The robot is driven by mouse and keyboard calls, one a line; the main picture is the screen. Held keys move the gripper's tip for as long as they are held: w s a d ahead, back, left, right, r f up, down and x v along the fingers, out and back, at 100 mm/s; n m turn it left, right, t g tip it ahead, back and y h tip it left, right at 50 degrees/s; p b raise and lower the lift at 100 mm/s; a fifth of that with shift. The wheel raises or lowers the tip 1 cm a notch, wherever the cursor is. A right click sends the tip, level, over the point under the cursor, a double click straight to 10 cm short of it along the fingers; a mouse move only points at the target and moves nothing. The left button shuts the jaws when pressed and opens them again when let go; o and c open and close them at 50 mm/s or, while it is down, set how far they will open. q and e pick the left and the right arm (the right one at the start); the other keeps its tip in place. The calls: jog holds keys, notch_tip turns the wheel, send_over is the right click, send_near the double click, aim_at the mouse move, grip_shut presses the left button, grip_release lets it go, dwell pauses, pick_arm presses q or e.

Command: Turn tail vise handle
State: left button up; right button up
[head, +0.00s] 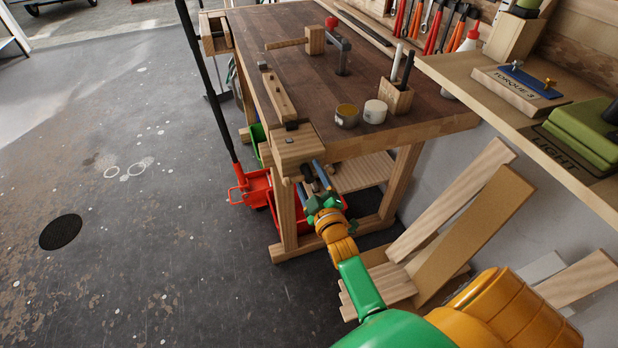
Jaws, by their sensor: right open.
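The workbench (420,121) has its tail vise (297,150), a pale wooden block, at its near corner. Just below the block, a small rounded wooden end (286,181) shows that looks like part of the vise handle. The rest of the handle is hard to make out behind my gripper. I cannot tell whether the fingers touch the handle. My left gripper is out of view.
A wooden mallet (316,41), a holdfast (341,55), two small tins and a pen block (396,97) stand on the bench. A red dustpan (254,187) is left of the bench leg. Boards (474,240) lean at the right, under a shelf (490,93).

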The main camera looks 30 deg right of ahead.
grip_shut()
jog(key=shift+m, duration=0.3)
